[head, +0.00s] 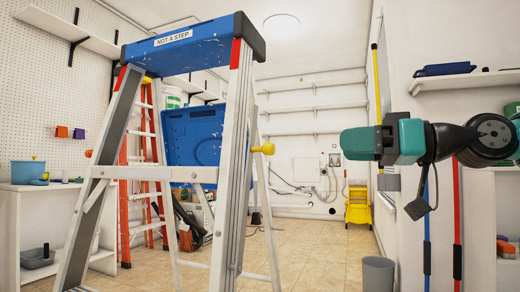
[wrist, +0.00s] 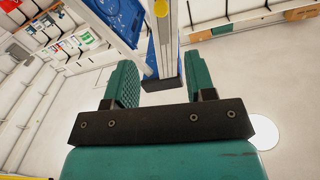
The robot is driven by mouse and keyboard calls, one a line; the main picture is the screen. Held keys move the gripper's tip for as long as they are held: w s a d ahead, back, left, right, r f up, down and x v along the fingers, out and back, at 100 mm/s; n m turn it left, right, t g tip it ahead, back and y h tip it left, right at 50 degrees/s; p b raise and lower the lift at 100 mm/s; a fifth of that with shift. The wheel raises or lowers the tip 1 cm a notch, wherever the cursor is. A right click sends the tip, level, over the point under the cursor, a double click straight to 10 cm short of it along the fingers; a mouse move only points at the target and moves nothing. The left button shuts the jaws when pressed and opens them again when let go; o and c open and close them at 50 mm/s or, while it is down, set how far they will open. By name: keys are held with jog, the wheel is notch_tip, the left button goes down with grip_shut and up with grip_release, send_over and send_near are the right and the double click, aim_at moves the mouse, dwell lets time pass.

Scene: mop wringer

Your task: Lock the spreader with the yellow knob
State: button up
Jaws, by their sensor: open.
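The yellow knob (head: 264,149) sticks out to the right from the side rail of a stepladder (head: 240,130) with a blue top cap. A pale horizontal bar (head: 150,173), possibly the spreader, crosses the ladder slightly below knob height; whether it is locked cannot be told. My gripper (head: 347,144) is right of the knob, at about its height, pointing left, open and apart from it. In the wrist view my teal fingers (wrist: 165,68) are spread with nothing gripped; the ladder rail shows between and beyond them, and the yellow knob (wrist: 161,8) is at the top edge.
An orange ladder (head: 128,200) stands behind left. A yellow wringer bucket (head: 358,206) and grey bin (head: 378,274) are on the floor at right. Shelves line the walls. Space between knob and gripper looks clear.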

aim_at(263, 147)
jog(key=p+x, duration=1.4)
jog(key=x, duration=0.2)
jog(key=shift+s+a+r+p, duration=0.1)
jog(key=shift+a+p, duration=0.1)
jog(key=shift+p, duration=0.15)
jog(key=shift+a, duration=0.3)
jog(key=shift+c, duration=0.4)
grip_shut()
jog(key=shift+w, duration=0.25)
